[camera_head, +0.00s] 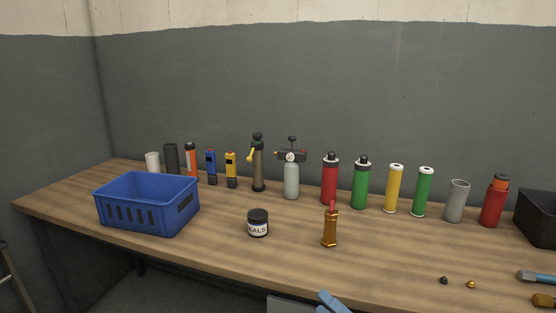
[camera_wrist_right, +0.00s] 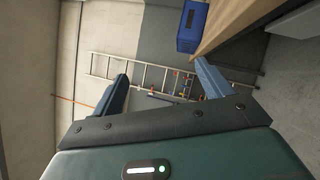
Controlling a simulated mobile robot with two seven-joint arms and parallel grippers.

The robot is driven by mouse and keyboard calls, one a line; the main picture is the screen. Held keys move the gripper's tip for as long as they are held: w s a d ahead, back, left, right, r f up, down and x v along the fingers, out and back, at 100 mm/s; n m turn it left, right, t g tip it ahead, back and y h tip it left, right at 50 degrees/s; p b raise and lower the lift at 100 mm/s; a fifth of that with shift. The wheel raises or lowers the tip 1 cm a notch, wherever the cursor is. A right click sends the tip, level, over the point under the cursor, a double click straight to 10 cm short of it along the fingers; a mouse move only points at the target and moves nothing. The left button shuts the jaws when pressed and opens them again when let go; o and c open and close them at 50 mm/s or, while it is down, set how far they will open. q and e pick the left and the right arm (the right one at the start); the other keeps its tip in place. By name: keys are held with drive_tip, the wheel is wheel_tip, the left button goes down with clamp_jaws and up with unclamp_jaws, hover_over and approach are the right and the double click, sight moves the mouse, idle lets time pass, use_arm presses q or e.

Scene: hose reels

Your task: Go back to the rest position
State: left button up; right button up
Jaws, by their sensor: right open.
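My right gripper (camera_wrist_right: 163,84) is open and empty in the right wrist view, its two blue fingers spread wide with nothing between them. In the head view only a blue tip of the right gripper (camera_head: 333,303) shows at the bottom edge, in front of the workbench (camera_head: 200,262). It is apart from everything on the bench. My left gripper is not in view.
On the bench stand a blue basket (camera_head: 140,218), a dark jar (camera_head: 258,224), a brass nozzle-like piece (camera_head: 330,230) and a back row of canisters and tools. A black bin (camera_head: 540,215) stands at right. A ladder (camera_wrist_right: 150,70) shows in the wrist view.

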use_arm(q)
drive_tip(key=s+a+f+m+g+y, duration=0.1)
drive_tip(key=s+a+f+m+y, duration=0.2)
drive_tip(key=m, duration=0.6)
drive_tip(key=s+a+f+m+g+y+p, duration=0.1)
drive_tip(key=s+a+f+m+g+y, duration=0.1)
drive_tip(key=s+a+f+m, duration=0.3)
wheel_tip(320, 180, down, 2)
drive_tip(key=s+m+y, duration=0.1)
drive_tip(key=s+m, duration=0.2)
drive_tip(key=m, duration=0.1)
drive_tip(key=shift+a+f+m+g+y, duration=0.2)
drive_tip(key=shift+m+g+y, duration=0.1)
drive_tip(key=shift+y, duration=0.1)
use_arm(e)
drive_tip(key=s+d+f+m+g+h, duration=0.2)
drive_tip(key=s+f+m+h, duration=0.3)
drive_tip(key=s+m, duration=0.5)
drive_tip(key=s+d+f+m+g+h, duration=0.2)
drive_tip(key=s+f+m+h, duration=0.4)
drive_tip(key=m, duration=1.1)
drive_tip(key=s+f, duration=0.4)
drive_tip(key=shift+s+f+m, duration=0.2)
drive_tip(key=shift+s+m, duration=0.1)
drive_tip(key=shift+m, duration=0.1)
